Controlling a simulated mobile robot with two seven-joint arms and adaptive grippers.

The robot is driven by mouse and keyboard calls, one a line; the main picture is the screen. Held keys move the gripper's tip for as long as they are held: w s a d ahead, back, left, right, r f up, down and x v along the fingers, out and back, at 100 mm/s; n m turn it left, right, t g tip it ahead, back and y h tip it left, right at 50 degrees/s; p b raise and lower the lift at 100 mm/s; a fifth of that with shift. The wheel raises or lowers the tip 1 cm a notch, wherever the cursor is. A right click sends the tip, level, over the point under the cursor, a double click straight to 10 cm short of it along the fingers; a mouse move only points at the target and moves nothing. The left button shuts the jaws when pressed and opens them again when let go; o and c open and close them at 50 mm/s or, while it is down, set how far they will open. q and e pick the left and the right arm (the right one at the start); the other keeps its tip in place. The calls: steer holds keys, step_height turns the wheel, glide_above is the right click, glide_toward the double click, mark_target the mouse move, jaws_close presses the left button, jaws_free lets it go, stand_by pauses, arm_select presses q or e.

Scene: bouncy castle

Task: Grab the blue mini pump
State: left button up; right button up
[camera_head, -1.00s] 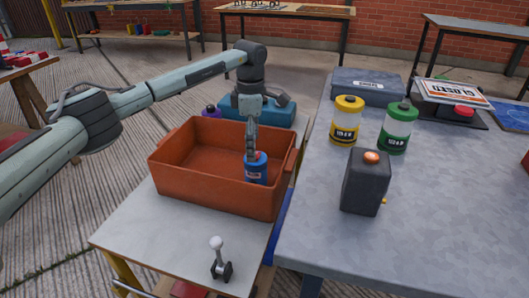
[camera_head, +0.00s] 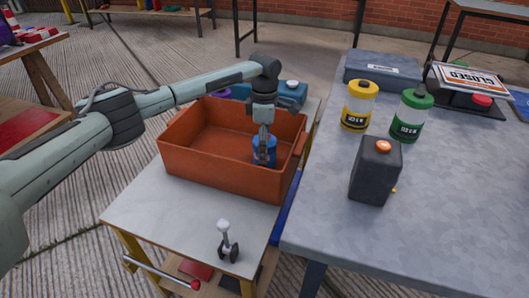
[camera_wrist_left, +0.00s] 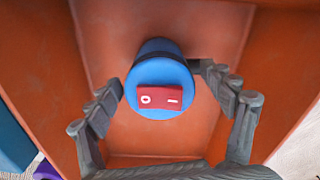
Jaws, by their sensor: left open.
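The blue mini pump (camera_head: 264,156) is a short blue cylinder standing in the orange bin (camera_head: 215,176). In the left wrist view the pump (camera_wrist_left: 160,108) shows from above, with a red switch (camera_wrist_left: 160,98) on its top. My left gripper (camera_head: 265,146) reaches down into the bin over the pump. In the left wrist view my left gripper (camera_wrist_left: 165,115) is open, with one finger on each side of the pump. The right finger is near the pump's side and a gap shows at the left finger. Part of the pump is hidden by the fingers in the head view.
The bin stands on a small white-topped table (camera_head: 165,210) with a small lever (camera_head: 226,240). Teal and purple items are behind the bin. The grey table (camera_head: 440,215) at right holds a black canister (camera_head: 373,172), yellow bottle (camera_head: 358,106), green bottle (camera_head: 411,116), grey case (camera_head: 383,72) and sign.

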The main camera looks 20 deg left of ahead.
arm_select(q)
steer(key=shift+r, duration=0.1)
steer(key=c, duration=1.6)
steer(key=shift+c, duration=0.2)
